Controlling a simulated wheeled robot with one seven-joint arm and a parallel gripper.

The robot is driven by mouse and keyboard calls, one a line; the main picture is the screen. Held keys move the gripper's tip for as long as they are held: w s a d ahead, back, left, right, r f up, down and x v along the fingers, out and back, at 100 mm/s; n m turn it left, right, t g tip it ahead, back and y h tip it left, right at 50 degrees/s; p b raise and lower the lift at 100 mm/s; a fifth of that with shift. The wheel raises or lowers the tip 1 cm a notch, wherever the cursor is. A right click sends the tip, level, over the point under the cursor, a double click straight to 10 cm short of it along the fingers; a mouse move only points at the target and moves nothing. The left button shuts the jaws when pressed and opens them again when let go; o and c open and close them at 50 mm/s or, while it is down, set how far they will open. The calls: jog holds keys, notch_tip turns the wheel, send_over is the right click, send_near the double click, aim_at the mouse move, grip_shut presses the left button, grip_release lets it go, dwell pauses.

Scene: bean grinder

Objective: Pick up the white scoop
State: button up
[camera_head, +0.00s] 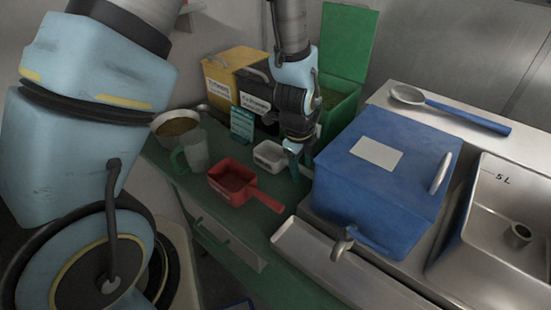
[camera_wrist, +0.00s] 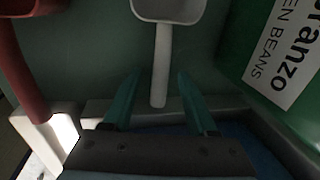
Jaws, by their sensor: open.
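The white scoop (camera_head: 268,156) lies on the green counter, right of the red scoop, in the head view. In the wrist view its bowl is at the top edge and its white handle (camera_wrist: 160,65) points down between my two teal fingers. My gripper (camera_wrist: 158,95) is open, with one finger on each side of the handle and a gap on both sides. In the head view my gripper (camera_head: 292,150) is over the handle end and hides most of the handle.
A red scoop (camera_head: 232,183) lies to the left. A clear jug (camera_head: 195,152), a teal card (camera_head: 242,124) and bean bins, including an open green one (camera_head: 338,105), stand around. A blue box (camera_head: 380,170) is close on the right.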

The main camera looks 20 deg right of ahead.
jog(key=shift+x, duration=1)
jog(key=shift+c, duration=0.2)
grip_shut()
jog(key=shift+r, duration=0.1)
